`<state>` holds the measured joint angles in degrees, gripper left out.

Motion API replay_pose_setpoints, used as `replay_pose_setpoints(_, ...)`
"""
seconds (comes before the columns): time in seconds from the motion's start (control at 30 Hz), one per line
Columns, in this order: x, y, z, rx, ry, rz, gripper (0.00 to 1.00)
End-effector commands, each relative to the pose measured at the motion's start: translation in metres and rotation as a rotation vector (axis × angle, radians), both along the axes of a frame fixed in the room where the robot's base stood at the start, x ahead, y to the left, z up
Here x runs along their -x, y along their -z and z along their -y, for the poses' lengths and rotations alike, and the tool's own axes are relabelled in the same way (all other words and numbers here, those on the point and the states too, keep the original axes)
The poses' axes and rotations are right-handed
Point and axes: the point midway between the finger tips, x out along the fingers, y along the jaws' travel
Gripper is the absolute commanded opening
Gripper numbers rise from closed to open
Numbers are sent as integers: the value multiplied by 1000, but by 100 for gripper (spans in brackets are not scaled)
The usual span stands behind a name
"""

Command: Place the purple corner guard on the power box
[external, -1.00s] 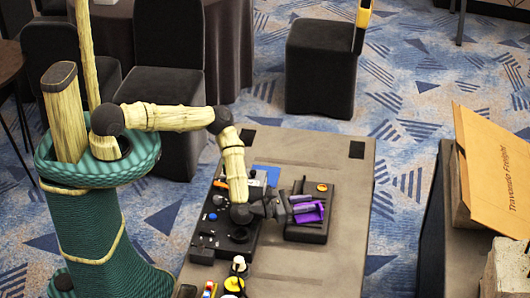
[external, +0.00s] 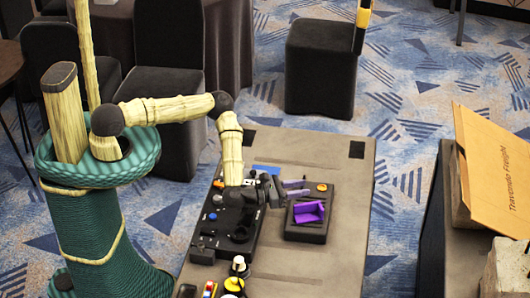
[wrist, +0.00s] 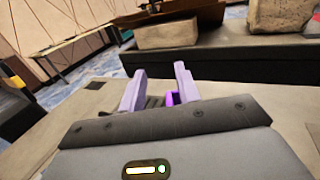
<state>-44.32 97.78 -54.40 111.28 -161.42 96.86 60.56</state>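The purple corner guard (external: 309,212) rests on a dark box with an orange knob (external: 305,235); the box may be the power box. My gripper (external: 296,188) is behind the guard in the external view, near the box's far edge, with its lavender fingers apart and nothing seen between them. In the wrist view my gripper (wrist: 160,85) also shows two spread fingers. A small bit of the purple guard (wrist: 171,99) shows near the right finger; the rest of it is hidden behind the gripper body.
A black panel with knobs (external: 238,236) lies left of the box on the grey table (external: 335,265). A blue flat piece (external: 266,170) lies behind the panel. Small yellow, red and white items (external: 236,285) stand at the near left. The table right of the box is clear.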

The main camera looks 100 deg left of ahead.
Motion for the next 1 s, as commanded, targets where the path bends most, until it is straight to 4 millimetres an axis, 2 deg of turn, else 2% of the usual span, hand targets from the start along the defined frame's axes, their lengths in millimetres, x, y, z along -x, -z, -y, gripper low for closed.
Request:
replay_pose_setpoints(0.2, -1, -1, 1, -2, 7, 5, 32)
replay_pose_setpoints(0.27, -2, -7, 6, -10, 32, 21, 32)
replay_pose_setpoints(0.33, -6, -22, 19, -27, 98, 61, 32)
replay_pose_setpoints(0.47, -10, -66, 70, -91, 340, 183, 32)
replay_pose_setpoints(0.57, 1, -104, 123, -160, 598, 280, 32)
replay_pose_setpoints(0.6, 9, -116, 146, -190, 708, 311, 32)
replay_pose_setpoints(0.7, 39, -139, 195, -275, 975, 364, 32)
replay_pose_setpoints(0.8, 79, -151, 235, -371, 1237, 384, 32)
replay_pose_setpoints(0.9, 123, -155, 263, -485, 1485, 375, 32)
replay_pose_setpoints(1.0, 167, -151, 277, -615, 1715, 337, 32)
